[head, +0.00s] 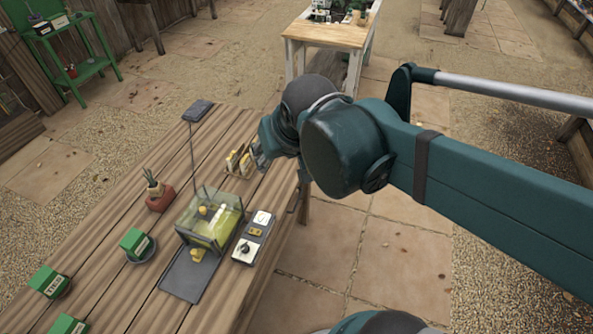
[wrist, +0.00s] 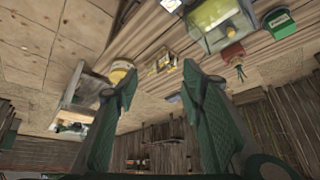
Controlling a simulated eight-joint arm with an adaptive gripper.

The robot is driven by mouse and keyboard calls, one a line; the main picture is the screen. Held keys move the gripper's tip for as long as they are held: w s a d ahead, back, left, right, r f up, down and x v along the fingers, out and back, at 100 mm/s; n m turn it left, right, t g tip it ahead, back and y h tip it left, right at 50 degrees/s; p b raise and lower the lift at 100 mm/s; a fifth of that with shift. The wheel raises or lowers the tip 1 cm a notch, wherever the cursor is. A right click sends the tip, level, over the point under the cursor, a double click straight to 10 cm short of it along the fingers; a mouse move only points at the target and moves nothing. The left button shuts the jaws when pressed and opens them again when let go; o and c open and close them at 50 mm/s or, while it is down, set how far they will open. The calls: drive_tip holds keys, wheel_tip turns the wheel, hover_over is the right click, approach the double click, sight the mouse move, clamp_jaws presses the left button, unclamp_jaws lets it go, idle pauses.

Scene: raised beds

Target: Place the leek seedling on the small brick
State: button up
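My gripper (wrist: 152,82) is open in the wrist view, with its two dark green fingers wide apart and nothing between them. In the head view my gripper (head: 266,146) is over the far right part of the plank table, partly hidden by my arm. I cannot surely pick out the leek seedling; thin dark green stems (head: 150,177) stand up from a reddish holder (head: 160,201) left of the clear box. The stems (wrist: 240,71) and the holder (wrist: 232,54) also show in the wrist view. I cannot make out a separate small brick.
A clear-walled box (head: 222,222) with a yellow inside stands mid-table, beside a panel with a dial (head: 245,250). Small yellow items (head: 239,163) stand near my gripper. Green labelled blocks (head: 135,241) are at the left. A dark-headed post (head: 197,111) rises at the far end.

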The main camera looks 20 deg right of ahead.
drive_tip(key=s+d+f, duration=0.1)
drive_tip(key=s+d, duration=0.1)
drive_tip(key=s, duration=0.3)
drive_tip(key=shift+s+d+f+n+t, duration=0.3)
drive_tip(key=shift+d+f+t, duration=0.05)
drive_tip(key=shift+d+t, duration=0.05)
drive_tip(key=shift+f+b, duration=1.35)
idle(0.3)
